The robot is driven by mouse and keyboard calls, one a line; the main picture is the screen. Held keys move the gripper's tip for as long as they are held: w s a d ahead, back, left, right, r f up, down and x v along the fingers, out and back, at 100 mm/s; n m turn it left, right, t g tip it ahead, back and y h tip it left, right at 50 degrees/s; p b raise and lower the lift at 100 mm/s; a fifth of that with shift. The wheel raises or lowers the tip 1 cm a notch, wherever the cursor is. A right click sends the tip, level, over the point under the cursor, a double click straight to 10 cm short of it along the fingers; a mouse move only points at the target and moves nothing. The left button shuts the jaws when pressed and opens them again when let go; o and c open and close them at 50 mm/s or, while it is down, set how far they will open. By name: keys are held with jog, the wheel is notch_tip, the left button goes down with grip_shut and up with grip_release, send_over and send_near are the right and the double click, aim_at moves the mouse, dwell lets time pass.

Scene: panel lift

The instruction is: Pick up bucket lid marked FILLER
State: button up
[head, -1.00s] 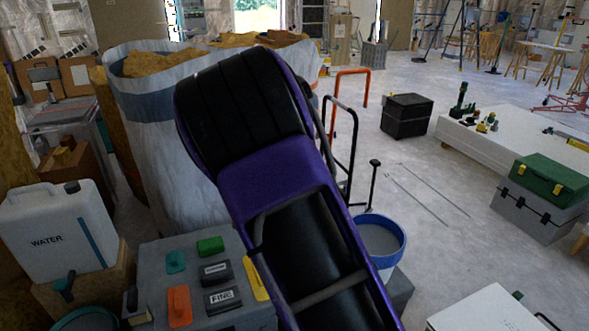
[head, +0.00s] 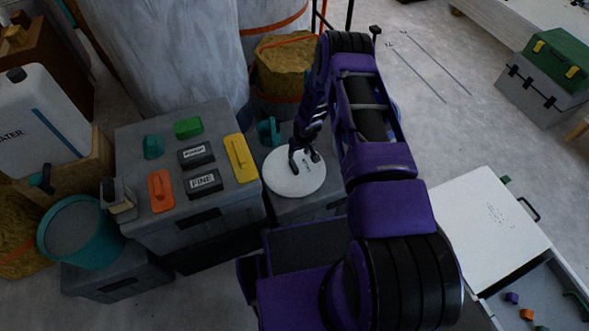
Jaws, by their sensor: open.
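A round white lid (head: 290,182) lies flat on a grey box (head: 312,208) in the middle of the head view. A small dark mark shows near its upper part, but I cannot read any word on it. My gripper (head: 304,160) is open and points down over the upper part of the lid. Its dark fingers are at or just above the lid surface; I cannot tell whether they touch it. My arm hides part of the box and what lies to the right of the lid.
A grey box (head: 160,222) left of the lid carries several coloured blocks, one marked FINE (head: 205,181). A teal bucket (head: 80,232) and a white water canister (head: 40,122) stand further left. A white panel (head: 487,232) is at right. Open floor (head: 440,125) lies beyond my arm.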

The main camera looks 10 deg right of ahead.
aim_at(294, 165)
jog(key=b+x, duration=0.3)
jog(key=x, duration=1)
jog(key=shift+c, duration=0.3)
grip_shut()
